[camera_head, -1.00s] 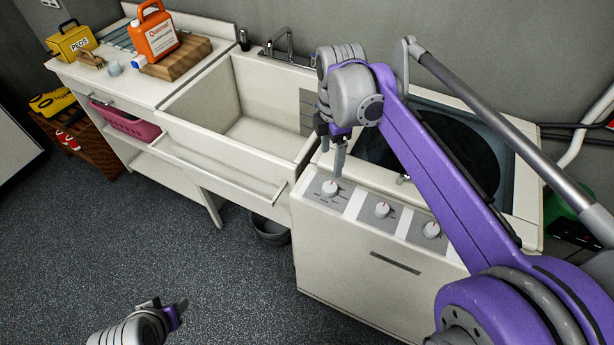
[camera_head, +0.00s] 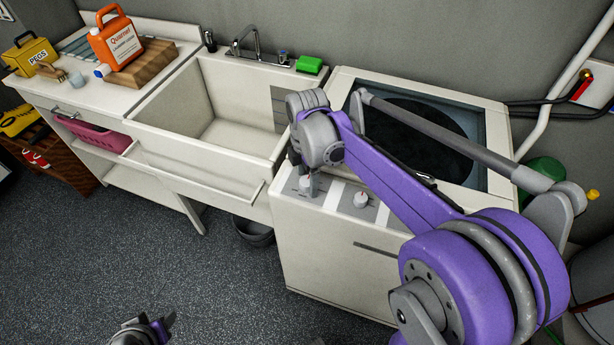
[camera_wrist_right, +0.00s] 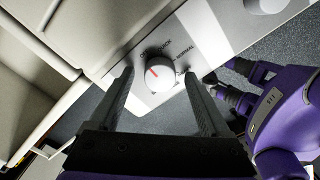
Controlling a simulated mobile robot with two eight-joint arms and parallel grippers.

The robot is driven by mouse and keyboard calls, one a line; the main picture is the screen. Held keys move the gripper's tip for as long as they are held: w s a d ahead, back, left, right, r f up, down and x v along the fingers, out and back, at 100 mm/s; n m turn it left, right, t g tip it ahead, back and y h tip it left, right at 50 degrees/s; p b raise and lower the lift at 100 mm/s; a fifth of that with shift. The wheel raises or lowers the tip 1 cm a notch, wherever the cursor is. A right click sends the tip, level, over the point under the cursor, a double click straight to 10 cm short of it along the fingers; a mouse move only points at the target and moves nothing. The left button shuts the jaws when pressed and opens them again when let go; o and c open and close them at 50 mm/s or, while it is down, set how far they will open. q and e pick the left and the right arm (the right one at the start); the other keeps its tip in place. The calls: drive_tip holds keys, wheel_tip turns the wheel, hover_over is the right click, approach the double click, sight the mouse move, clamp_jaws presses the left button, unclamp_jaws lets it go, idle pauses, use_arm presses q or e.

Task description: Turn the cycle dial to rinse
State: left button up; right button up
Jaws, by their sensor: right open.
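The cycle dial (camera_head: 308,185) is a white knob at the left end of the washer's front panel (camera_head: 327,192). In the right wrist view the dial (camera_wrist_right: 160,74) has a red pointer mark toward its left side, with printed labels around it; QUICK and NORMAL can be partly read. My right gripper (camera_head: 304,178) is at the dial from above. In the wrist view its two fingers stand open on either side of the knob, with gaps visible. My left gripper (camera_head: 150,328) is low at the bottom edge, partly cut off and far from the washer.
A second white knob (camera_head: 360,200) sits right of the dial; my right arm covers the panel beyond. The washer's dark lid (camera_head: 425,135) is behind. The sink (camera_head: 215,100) is to the left, with a green block (camera_head: 309,65) behind it. The floor in front is clear.

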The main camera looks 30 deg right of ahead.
drive_tip(key=shift+c, duration=0.2)
clamp_jaws()
